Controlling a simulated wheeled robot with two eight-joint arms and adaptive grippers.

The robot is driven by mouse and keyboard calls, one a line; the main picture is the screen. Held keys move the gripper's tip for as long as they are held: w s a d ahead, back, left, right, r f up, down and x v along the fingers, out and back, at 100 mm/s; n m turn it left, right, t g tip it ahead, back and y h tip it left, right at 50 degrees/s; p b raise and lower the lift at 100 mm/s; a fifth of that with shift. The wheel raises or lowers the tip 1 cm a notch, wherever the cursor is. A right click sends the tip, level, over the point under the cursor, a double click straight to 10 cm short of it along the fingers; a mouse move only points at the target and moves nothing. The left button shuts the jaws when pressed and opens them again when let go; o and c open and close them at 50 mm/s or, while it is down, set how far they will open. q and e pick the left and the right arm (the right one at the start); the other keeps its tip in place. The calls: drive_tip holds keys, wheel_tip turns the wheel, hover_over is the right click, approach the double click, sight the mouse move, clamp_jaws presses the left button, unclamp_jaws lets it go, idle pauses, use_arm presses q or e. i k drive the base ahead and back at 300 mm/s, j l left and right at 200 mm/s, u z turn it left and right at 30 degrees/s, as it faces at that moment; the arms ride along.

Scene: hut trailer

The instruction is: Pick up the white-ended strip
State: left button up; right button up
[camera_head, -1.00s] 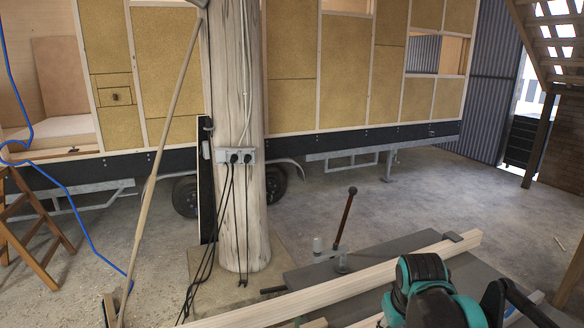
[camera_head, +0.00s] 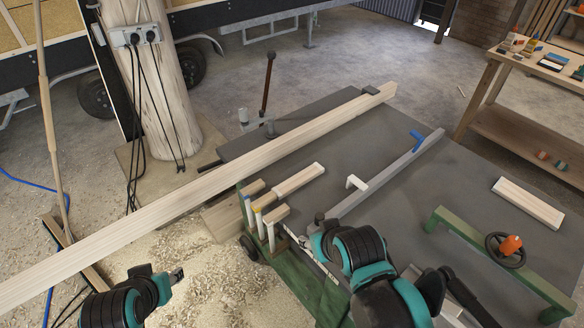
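Several short wooden strips stand or lie in a small rack (camera_head: 284,240) at the left edge of the grey bench (camera_head: 300,110). One narrow piece at the front looks white (camera_head: 271,238); beside it are a yellow-marked one (camera_head: 258,220) and a blue-marked one (camera_head: 248,208). They are small, so I cannot tell for certain which end is white. My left gripper (camera_head: 177,275) is at the lower left, apart from the rack, over the shavings. My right arm, teal and black, is right of the rack; its gripper (camera_head: 318,222) is partly hidden by the arm. Neither visibly holds anything.
A long timber (camera_head: 210,175) crosses above the rack side from lower left to the bench's far edge. A wooden post (camera_head: 160,80) with cables stands behind.

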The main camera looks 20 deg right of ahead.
sight(283, 190)
drive_tip(key=i+j+z, duration=0.35)
drive_tip(key=i+j, duration=0.75)
drive_tip(key=z, duration=1.85)
drive_tip(key=i+j, duration=0.05)
